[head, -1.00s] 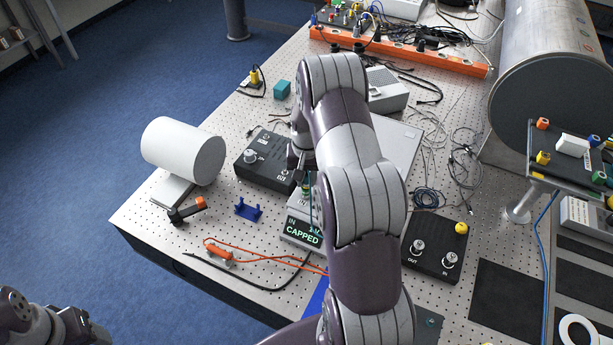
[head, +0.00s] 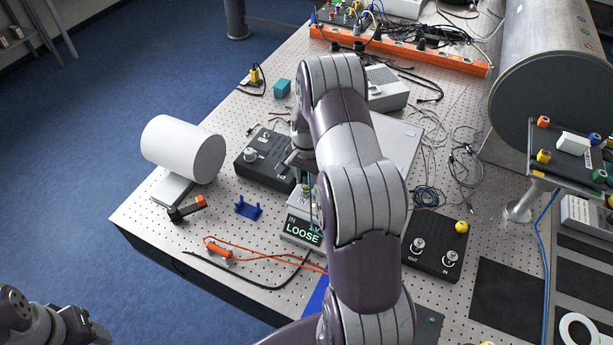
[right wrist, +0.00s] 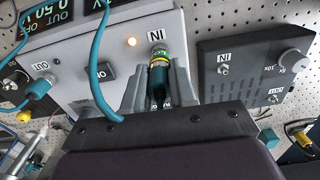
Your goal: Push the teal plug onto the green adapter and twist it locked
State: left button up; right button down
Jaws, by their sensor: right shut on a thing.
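My right gripper (head: 298,163) reaches down over the grey instrument box (head: 299,228), mostly hidden by my arm in the head view. In the right wrist view its jaws (right wrist: 158,88) are shut on the dark teal plug (right wrist: 159,80). The plug lines up with the green adapter (right wrist: 158,60) at the box's IN socket; a yellow-green band shows between them. They appear to touch. The box's display (head: 303,230) reads LOOSE. My left gripper (head: 90,328) is at the lower left, away from the table; its jaws are unclear.
A black box (head: 263,160) with a knob stands just behind the instrument. Another teal plug (right wrist: 38,86) sits at OUT. A teal cable (right wrist: 97,60) hangs close to my right gripper.

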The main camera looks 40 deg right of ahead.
jog(key=m, duration=0.5)
jog(key=shift+s+a+f, duration=0.1)
jog(key=shift+m, duration=0.6)
jog(key=c, duration=1.1)
grip_release()
jog(key=shift+m, duration=0.4)
jog(key=shift+c, duration=0.2)
jog(key=o, duration=0.3)
